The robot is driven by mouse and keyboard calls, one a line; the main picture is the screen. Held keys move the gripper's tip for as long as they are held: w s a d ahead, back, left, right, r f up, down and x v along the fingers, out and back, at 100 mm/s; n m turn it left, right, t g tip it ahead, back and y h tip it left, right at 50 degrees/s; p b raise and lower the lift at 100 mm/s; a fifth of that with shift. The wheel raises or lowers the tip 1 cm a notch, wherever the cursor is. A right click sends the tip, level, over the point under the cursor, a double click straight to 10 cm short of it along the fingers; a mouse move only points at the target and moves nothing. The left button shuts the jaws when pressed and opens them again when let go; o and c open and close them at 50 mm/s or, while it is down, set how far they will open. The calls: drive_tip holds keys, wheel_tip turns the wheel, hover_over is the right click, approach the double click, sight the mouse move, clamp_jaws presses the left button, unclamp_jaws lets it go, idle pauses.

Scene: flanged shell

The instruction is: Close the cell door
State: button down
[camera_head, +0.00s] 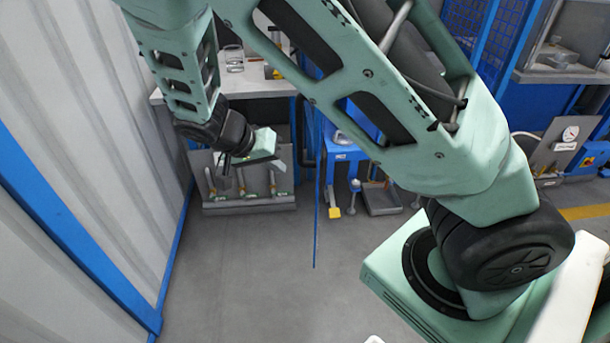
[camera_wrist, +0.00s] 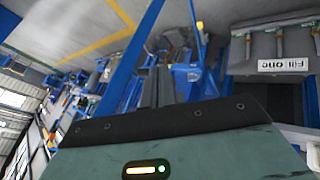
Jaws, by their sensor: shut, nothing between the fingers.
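A thin blue upright (camera_head: 316,215), which looks like the cell door seen nearly edge-on, stands in the middle of the head view. Its upper part is hidden behind my arm. My gripper (camera_head: 222,178) is left of it, pointing down and left, small and partly dark in this view. In the wrist view my gripper (camera_wrist: 157,84) shows as dark grey fingers close together, with nothing between them. A slanted blue bar (camera_wrist: 130,60) passes just left of the fingers there, probably the door's frame; I cannot tell whether they touch.
A corrugated grey wall (camera_head: 85,120) with blue edging is at the left. A bench (camera_head: 262,84) with a glass jar (camera_head: 234,58) and a grey rack (camera_head: 250,203) are behind my gripper. Blue mesh (camera_head: 466,22) is at upper right. The grey floor in front is clear.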

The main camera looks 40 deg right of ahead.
drive_tip(key=s+d+f, duration=0.3)
drive_tip(key=d+f, duration=0.2)
drive_tip(key=d, duration=0.1)
drive_tip(key=shift+d+p, duration=0.4)
drive_tip(key=shift+s, duration=0.1)
